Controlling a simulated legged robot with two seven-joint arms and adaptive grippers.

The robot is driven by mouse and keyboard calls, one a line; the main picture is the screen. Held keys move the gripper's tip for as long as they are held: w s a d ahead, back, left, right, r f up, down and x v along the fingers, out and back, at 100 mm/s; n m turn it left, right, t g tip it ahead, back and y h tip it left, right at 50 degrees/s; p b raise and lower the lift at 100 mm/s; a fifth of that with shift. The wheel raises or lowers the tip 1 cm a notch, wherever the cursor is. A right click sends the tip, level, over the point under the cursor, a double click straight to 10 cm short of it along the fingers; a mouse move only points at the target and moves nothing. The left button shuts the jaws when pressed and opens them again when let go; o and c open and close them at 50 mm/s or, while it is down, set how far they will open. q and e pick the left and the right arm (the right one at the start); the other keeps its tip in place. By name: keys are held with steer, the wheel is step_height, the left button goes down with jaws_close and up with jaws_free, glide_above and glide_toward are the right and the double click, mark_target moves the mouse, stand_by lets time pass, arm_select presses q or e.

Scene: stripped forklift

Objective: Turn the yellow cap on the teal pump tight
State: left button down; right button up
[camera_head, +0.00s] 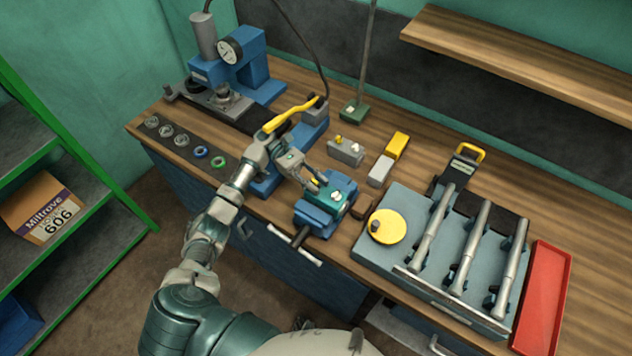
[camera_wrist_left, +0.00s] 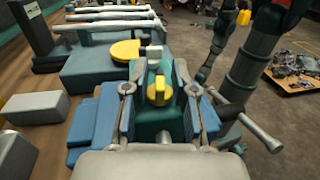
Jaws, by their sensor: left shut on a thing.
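The teal pump (camera_head: 340,203) is clamped in a small blue vise (camera_head: 313,219) near the bench's front edge. It also shows in the left wrist view (camera_wrist_left: 150,121). The yellow cap (camera_wrist_left: 159,92) is on the pump, with a raised grip across it. My left gripper (camera_head: 317,182) is down at the pump and partly hides the cap in the head view. In the left wrist view its two fingers (camera_wrist_left: 160,89) stand on either side of the cap, shut on it. The exact contact is hard to see. My right gripper is not in view.
A grey fixture (camera_head: 400,258) with a yellow disc (camera_head: 387,226) and several metal tubes stands right of the vise. A red tray (camera_head: 543,297) lies beyond it. A blue press (camera_head: 235,65) stands back left. A grey block (camera_head: 380,171) and yellow block (camera_head: 397,145) lie behind the vise.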

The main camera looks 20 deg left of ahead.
arm_select(q)
steer(key=c, duration=1.3)
jaws_free()
steer(key=shift+o, duration=0.2)
steer(key=shift+a, duration=0.1)
